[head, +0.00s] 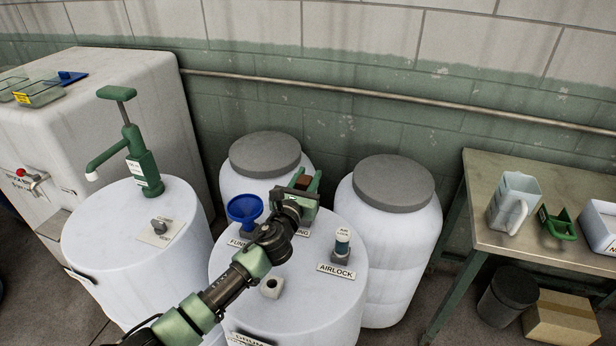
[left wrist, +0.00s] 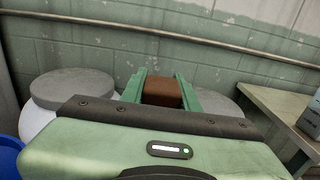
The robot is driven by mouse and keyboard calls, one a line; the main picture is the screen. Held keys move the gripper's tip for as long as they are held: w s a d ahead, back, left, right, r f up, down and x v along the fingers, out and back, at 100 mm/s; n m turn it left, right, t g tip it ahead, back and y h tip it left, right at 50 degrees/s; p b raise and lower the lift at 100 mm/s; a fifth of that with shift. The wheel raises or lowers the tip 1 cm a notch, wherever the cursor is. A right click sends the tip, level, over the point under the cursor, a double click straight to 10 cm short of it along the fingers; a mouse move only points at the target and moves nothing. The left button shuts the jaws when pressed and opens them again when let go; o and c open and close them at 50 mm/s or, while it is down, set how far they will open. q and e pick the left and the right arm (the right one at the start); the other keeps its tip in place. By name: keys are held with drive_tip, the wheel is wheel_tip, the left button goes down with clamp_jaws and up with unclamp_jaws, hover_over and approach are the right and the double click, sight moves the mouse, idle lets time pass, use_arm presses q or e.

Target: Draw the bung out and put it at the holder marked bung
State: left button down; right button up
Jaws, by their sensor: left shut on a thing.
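My left gripper (head: 305,179) is shut on the brown bung (head: 303,182), above the back of the front white drum. In the left wrist view the bung (left wrist: 162,92) sits between the two green fingers (left wrist: 161,90). A label ending in "UNG" (head: 301,232) shows on the drum top just behind my wrist. The holder at that label is mostly hidden by my gripper, so I cannot tell whether the bung touches it. A pale square block with a dark hole (head: 271,286) is on the drum's front part. My right gripper is not in view.
A blue funnel (head: 245,209) stands left of my gripper and an airlock (head: 342,240) stands right, both on the front drum (head: 318,304). Two grey-lidded drums (head: 265,153) (head: 394,182) stand behind. A pump (head: 142,160) is on the left drum. A bench (head: 482,195) holds a jug (head: 514,200).

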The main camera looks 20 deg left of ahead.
use_arm(q)
drive_tip(key=shift+f+b, duration=1.8)
drive_tip(key=shift+f, duration=0.55)
drive_tip(key=shift+p, duration=0.3)
drive_tip(key=shift+f+b, duration=1.15)
drive_tip(key=shift+f, duration=0.1)
drive_tip(key=shift+s+f, duration=0.15)
drive_tip(key=shift+f, duration=0.05)
